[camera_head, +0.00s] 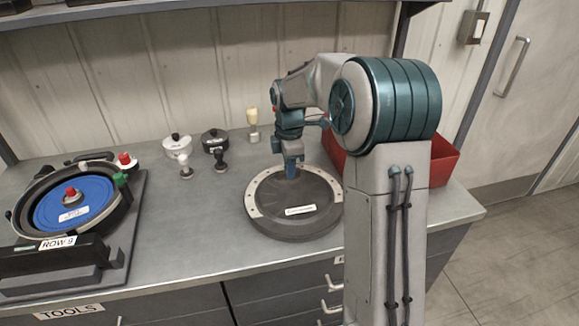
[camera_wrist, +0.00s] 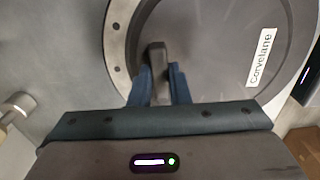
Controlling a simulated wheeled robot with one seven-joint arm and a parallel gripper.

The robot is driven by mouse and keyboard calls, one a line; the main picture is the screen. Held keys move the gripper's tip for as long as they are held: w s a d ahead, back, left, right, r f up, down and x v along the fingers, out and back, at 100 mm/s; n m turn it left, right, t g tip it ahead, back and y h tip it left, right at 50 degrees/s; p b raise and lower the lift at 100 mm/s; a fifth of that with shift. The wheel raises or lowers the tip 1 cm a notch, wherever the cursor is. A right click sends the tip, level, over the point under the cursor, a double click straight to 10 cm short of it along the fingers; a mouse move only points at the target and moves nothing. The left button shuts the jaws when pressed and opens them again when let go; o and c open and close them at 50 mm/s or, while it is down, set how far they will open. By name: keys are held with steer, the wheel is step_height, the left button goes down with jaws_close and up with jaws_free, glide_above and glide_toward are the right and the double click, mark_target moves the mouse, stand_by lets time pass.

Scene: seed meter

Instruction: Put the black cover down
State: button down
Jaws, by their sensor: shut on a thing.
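The black cover (camera_head: 290,222) is a wide dark disc with a pale rim band with holes and a white "Corvelane" label. It is over the right part of the bench, near the front edge. It looks level and low; whether it touches the bench I cannot tell. My gripper (camera_head: 291,174) comes down from above at its far side. In the wrist view, the two blue fingers of my gripper (camera_wrist: 159,82) are shut on the upright dark handle of the black cover (camera_wrist: 215,55). The cover's underside is hidden.
A round unit with a blue disc (camera_head: 70,207) and red knob stands at the left. White (camera_head: 178,147) and black (camera_head: 214,141) lidded pots, two small knobbed tools and a pale-handled tool (camera_head: 253,122) stand behind. A red bin (camera_head: 440,165) is at the right. The bench's centre-left is clear.

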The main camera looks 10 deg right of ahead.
steer(key=c, duration=1.4)
jaws_free()
steer(key=shift+f, duration=0.1)
steer(key=shift+o, duration=0.2)
step_height(320, 180, up, 12)
steer(key=s+f+m+t, duration=0.1)
steer(key=s+f+m, duration=0.2)
steer(key=s+m, duration=0.6)
steer(key=s+f+m+t, duration=0.1)
steer(key=s+f+m, duration=0.2)
steer(key=s+m, duration=0.6)
steer(key=s+a, duration=0.1)
steer(key=s, duration=0.8)
steer(key=shift+s+f+t+p, duration=0.15)
steer(key=shift+f+t+p, duration=0.15)
steer(key=shift+f+t, duration=0.1)
